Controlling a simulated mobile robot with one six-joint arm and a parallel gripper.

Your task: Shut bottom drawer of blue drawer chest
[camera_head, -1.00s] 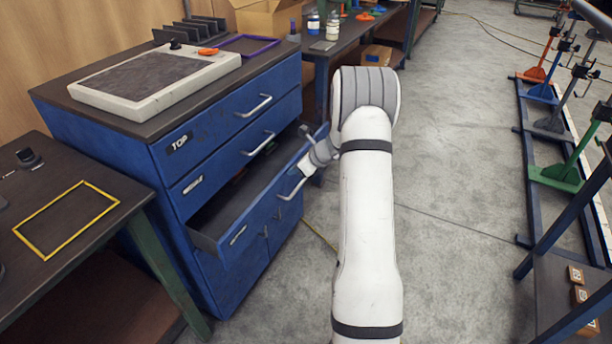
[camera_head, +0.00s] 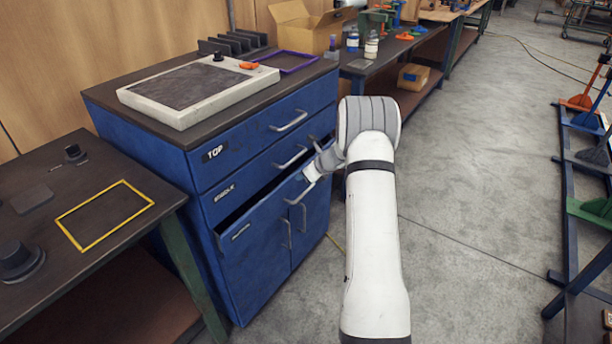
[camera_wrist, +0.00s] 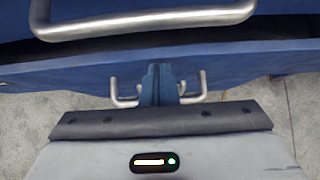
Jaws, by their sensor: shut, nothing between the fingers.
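The blue drawer chest (camera_head: 262,262) stands left of centre in the head view. Its bottom drawer (camera_head: 255,218) is still partly out, with a narrow dark gap along its top edge. The top and middle drawers look closed. My gripper (camera_head: 310,180) is at the front of the bottom drawer, near its handle, partly hidden by my arm. In the wrist view the blue fingers (camera_wrist: 160,82) are together and empty, over the drawer front (camera_wrist: 60,74). A metal handle shows on both sides of them. Whether the fingertips touch the drawer front is hard to tell.
A framed grey panel (camera_head: 195,92) lies on the chest top, beside black racks and a purple frame (camera_head: 286,60). A dark table (camera_head: 45,250) with a yellow frame (camera_head: 100,215) stands at left. Grey floor (camera_head: 465,200) is open to the right. Coloured stands line the right edge.

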